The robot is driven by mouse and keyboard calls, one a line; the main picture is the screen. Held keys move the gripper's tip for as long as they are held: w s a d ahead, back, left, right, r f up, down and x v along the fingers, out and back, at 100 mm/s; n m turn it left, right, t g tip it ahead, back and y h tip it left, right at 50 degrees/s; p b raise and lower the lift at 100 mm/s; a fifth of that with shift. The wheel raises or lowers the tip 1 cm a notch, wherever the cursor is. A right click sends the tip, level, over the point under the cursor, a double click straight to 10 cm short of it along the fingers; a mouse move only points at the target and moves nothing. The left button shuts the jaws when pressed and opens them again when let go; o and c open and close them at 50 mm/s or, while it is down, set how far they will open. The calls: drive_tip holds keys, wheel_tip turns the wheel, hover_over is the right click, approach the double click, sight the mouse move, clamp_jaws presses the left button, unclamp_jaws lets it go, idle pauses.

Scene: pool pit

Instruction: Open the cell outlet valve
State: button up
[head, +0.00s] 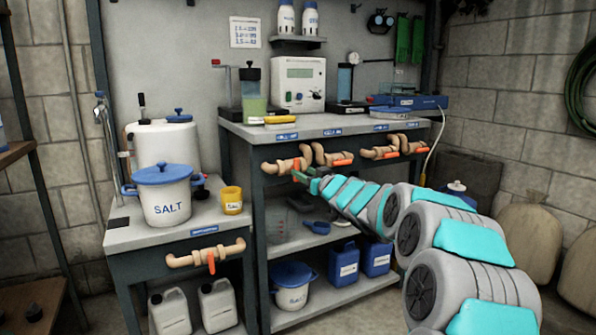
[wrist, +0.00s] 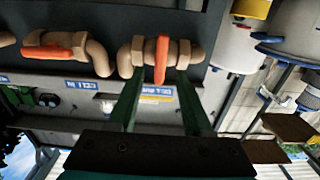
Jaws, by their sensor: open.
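A tan pipe valve with an orange lever (wrist: 162,60) sits on the dark front of the bench, filling the middle of the upside-down wrist view. Its lever stands across the pipe. My open gripper (wrist: 156,88) has its two green fingers on either side of this lever, with gaps to it; contact with the pipe is unclear. In the head view my gripper (head: 303,177) is at the leftmost bench valve (head: 285,165), partly covering it. Blue labels are too small to read, so I cannot tell which valve is the cell outlet.
A neighbouring valve's orange lever (wrist: 55,40) lies along its pipe, close beside. More valves (head: 385,152) line the bench front to the right. A lower left stand has another valve (head: 208,256) with its lever down, below a salt tub (head: 165,196).

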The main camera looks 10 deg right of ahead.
sight(298, 169)
drive_tip(key=shift+x, duration=2)
drive_tip(key=shift+c, duration=0.2)
clamp_jaws()
